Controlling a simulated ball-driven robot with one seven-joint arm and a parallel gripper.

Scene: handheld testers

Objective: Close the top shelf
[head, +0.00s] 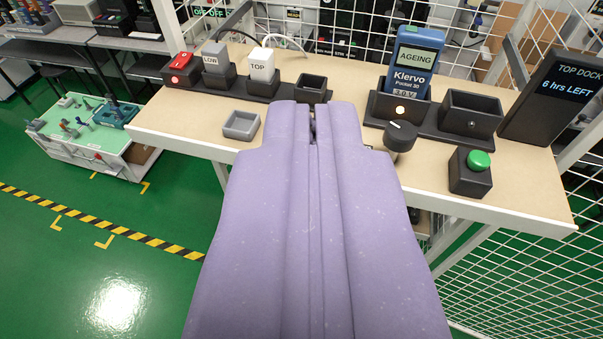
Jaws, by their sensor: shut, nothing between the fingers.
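My purple gripper (316,115) is shut and empty, its tips over the light wooden shelf (345,70). A white block marked TOP (262,68) and a grey block marked LOW (214,60) sit in black holders at the back left, beside a red switch (181,61). An empty black socket (311,88) is just behind my fingertips. A blue handheld tester (412,58), its screen reading AGEING, stands in a black dock right of my gripper. A display (565,85) reads "TOP DOCK 6 hrs LEFT".
An empty dock cell (470,115) is right of the tester. A black knob (400,136) and a green button (478,160) are near the front edge. A small grey tray (241,125) lies left of my fingertips. Wire mesh (530,270) stands behind and below. Green floor is open at left.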

